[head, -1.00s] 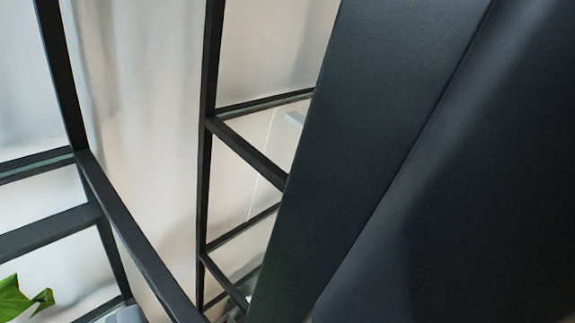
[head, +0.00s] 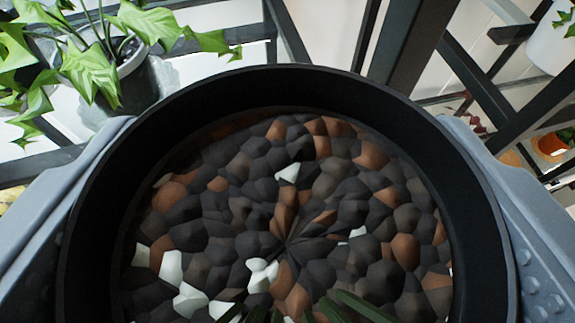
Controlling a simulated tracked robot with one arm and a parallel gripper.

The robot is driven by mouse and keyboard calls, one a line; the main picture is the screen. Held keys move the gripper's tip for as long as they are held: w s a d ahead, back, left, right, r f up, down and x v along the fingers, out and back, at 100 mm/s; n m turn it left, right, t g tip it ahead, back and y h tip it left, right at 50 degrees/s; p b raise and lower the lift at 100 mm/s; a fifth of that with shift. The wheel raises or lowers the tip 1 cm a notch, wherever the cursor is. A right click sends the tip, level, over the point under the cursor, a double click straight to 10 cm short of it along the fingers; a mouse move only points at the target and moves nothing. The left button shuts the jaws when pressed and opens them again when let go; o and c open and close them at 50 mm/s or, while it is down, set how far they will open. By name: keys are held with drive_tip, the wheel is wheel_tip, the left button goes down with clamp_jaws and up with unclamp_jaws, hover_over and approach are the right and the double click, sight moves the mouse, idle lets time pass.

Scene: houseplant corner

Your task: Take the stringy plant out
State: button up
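A round black pot (head: 290,78) fills the middle of the head view, seen from above. It holds dark, brown and white chips (head: 290,200). A few narrow green leaves (head: 362,307) show at the bottom edge; the rest of that plant is out of frame, so I cannot tell its full shape. My gripper (head: 288,125) has its blue-grey fingers along the pot's left and right sides. Both fingers lie against the pot wall, with no gap seen, and their lower parts are hidden.
A broad-leaved plant (head: 95,72) in a grey pot (head: 138,88) stands close at upper left. Black shelf bars (head: 405,45) rise just beyond the black pot. A white pot (head: 550,42) and an orange pot (head: 551,147) are at the right.

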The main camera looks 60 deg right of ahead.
drive_tip(key=s+a+b, duration=0.3)
drive_tip(key=s+a, duration=0.1)
drive_tip(key=a, duration=0.1)
drive_tip(key=shift+s+b, duration=0.25)
drive_tip(key=shift+b, duration=0.15)
drive_tip(key=shift+a, duration=0.1)
